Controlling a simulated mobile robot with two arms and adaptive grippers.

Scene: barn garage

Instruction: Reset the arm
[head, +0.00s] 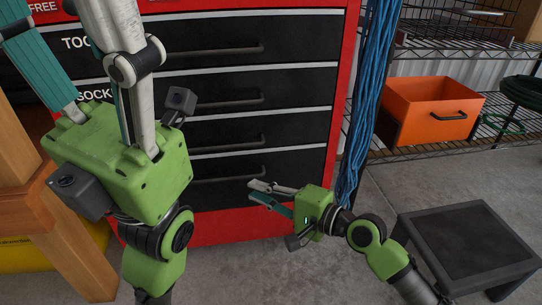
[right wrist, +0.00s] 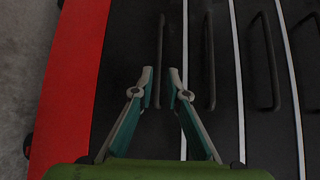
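My left gripper (head: 58,20) is large and close in the head view, in front of the left part of the red tool chest (head: 330,140). Its two fingers point up and are spread apart, with nothing seen between them; the tips run off the top edge. My right gripper (head: 252,191) is low in front of the chest, its fingers pointing left. In the right wrist view its fingertips (right wrist: 160,78) are a small gap apart and empty, in front of the black drawers. I cannot tell whether they touch the chest.
The chest has black drawers with dark bar handles (head: 225,140). Blue cables (head: 365,100) hang at its right side. An orange bin (head: 430,112) sits on a wire shelf. A dark low stool (head: 465,240) stands right of my right arm. A wooden frame (head: 45,220) stands left.

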